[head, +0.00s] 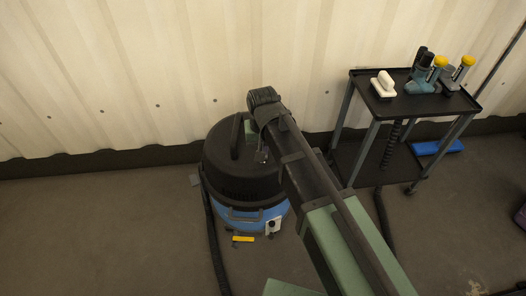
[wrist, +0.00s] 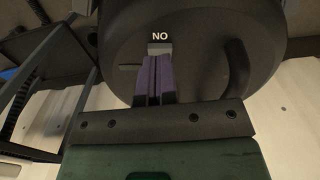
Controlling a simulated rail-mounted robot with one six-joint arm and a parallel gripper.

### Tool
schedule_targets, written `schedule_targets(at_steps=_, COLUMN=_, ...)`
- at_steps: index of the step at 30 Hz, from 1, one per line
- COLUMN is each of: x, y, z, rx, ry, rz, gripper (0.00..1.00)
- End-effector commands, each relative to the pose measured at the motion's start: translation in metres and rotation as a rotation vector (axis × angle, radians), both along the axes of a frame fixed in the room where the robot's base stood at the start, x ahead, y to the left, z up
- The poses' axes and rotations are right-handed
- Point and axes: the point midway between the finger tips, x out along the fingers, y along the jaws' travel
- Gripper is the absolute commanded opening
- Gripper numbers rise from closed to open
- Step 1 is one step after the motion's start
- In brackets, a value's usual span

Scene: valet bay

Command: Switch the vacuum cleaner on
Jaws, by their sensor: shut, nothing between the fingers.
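The vacuum cleaner (head: 222,165) stands on the floor near the wall, with a black domed lid and a blue lower body. In the wrist view its black lid (wrist: 205,50) fills the upper middle. A small grey switch (wrist: 160,48) sits on the lid beside a white label (wrist: 160,36) that reads "NO" in this picture, apparently an upside-down "ON". My gripper (wrist: 157,60) is shut and empty, its purple fingertips right at the switch. I cannot tell whether they touch it. In the head view my arm hides part of the lid and the switch is not visible.
A black hose (head: 212,238) runs along the vacuum's left side. The floor at left is clear.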

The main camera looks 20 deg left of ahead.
Motion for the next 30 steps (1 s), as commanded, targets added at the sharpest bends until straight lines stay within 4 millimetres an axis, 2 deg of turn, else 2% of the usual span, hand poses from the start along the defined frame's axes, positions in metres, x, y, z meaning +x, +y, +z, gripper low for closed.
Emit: schedule_targets(at_steps=30, x=0.0, y=0.0, z=-0.014, rx=0.0, ry=0.0, rz=0.0, gripper=0.0)
